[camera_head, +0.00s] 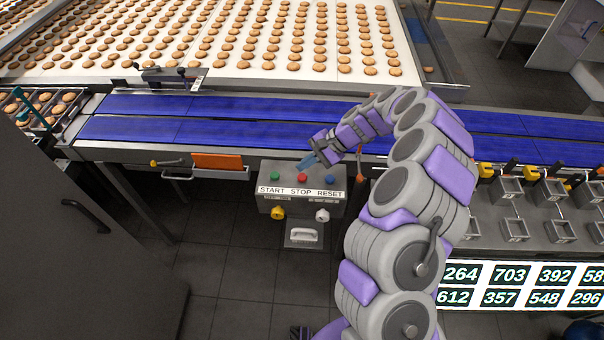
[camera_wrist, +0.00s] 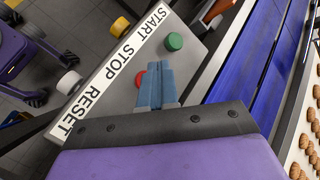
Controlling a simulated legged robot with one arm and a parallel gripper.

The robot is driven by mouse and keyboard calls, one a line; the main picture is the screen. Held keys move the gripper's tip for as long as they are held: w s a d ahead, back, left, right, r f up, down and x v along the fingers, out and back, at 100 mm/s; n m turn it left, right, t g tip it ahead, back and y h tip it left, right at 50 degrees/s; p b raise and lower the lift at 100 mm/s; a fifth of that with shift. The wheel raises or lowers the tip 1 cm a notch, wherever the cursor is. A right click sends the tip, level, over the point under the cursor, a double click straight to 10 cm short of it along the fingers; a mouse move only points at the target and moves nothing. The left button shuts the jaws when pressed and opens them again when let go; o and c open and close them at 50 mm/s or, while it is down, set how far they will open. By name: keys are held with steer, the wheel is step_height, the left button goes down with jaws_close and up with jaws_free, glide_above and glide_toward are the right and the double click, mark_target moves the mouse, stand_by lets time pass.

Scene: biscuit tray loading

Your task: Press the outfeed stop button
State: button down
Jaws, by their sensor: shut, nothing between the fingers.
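The control box (camera_head: 261,194) is a grey panel below the blue belt, labelled START, STOP and RESET. Its red STOP button (camera_head: 302,178) sits between the green START button (camera_head: 275,176) and the blue RESET button (camera_head: 330,179). My gripper (camera_head: 304,163) is shut and empty, with blue fingers at the panel's back edge, just behind the red button. In the wrist view the fingertips (camera_wrist: 154,68) partly cover the red button (camera_wrist: 139,79). The green button (camera_wrist: 174,42) shows clear of them. I cannot tell whether the fingertips touch the red button. The blue button is hidden in the wrist view.
The blue conveyor belt (camera_head: 225,107) runs behind the box, with rows of biscuits on a white surface (camera_head: 105,75) beyond. An orange item (camera_head: 217,161) hangs left of the box. Small metal baskets (camera_head: 512,191) stand at right. A grey cabinet (camera_head: 60,240) stands at left.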

mark_target(305, 177)
steer(key=shift+r+p, duration=0.8)
steer(key=shift+r, duration=0.75)
steer(key=s+r+n+g+h, duration=0.15)
steer(key=s+r+n, duration=0.45)
steer(key=s+r, duration=1)
steer(key=s+d+h, duration=0.3)
steer(key=s+d, duration=0.4)
steer(key=s, duration=0.5)
steer(key=s+d+n+t+h, duration=0.1)
steer(key=s+d+h, duration=0.3)
steer(key=s+d, duration=0.4)
steer(key=s, duration=0.3)
steer(key=shift+s+d, duration=0.15)
steer(key=shift+s, duration=0.25)
